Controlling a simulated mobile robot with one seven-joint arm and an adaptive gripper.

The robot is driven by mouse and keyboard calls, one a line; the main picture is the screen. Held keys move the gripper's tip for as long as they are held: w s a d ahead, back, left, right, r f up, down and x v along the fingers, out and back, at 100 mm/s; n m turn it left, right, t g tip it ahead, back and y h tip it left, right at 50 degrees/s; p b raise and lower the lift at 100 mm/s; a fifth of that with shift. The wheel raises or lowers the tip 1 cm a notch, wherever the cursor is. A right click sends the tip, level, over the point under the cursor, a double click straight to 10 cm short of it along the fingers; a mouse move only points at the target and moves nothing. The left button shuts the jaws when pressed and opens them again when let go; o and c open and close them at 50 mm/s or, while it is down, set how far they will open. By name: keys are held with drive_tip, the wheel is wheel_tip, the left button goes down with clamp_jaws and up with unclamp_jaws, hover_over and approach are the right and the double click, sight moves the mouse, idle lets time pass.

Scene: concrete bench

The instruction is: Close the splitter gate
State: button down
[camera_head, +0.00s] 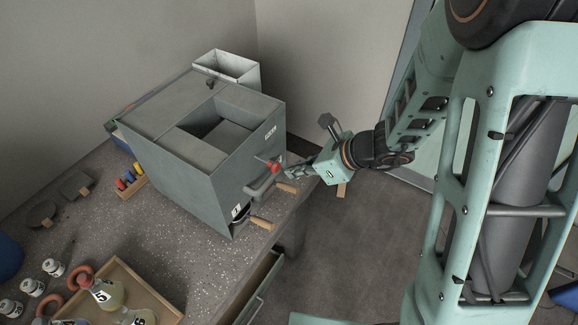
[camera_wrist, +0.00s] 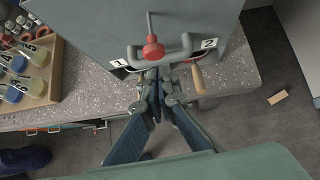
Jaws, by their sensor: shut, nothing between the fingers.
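The splitter is a grey metal box (camera_head: 190,160) on the bench, with an open rectangular well in its top. On its front are a red knob (camera_head: 274,167) on a thin rod and a grey bar handle (camera_head: 262,187). In the wrist view the red knob (camera_wrist: 153,48) sits at the middle of the bar handle (camera_wrist: 180,53), between labels 1 and 2. My gripper (camera_head: 290,172) is shut and empty in front of the knob. In the wrist view its fingertips (camera_wrist: 154,76) lie just below the knob; contact is unclear. The gate plate itself is not clearly visible.
Wooden pan handles (camera_head: 262,223) stick out below the splitter's front. A wooden tray (camera_head: 155,297) with labelled flasks stands at the front left. A pale bin (camera_head: 228,68) is behind the splitter. A wood block (camera_wrist: 277,97) lies on the open floor.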

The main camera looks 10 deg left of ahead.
sight(276, 163)
drive_tip(key=shift+w+a, duration=0.3)
drive_tip(key=shift+a, duration=0.55)
drive_tip(key=a, duration=0.1)
drive_tip(key=w+a, duration=0.1)
drive_tip(key=a, duration=0.1)
drive_tip(key=shift+w, duration=0.15)
drive_tip(key=shift+w+a+r, duration=0.1)
drive_tip(key=shift+a+r, duration=0.05)
drive_tip(key=shift+a, duration=0.2)
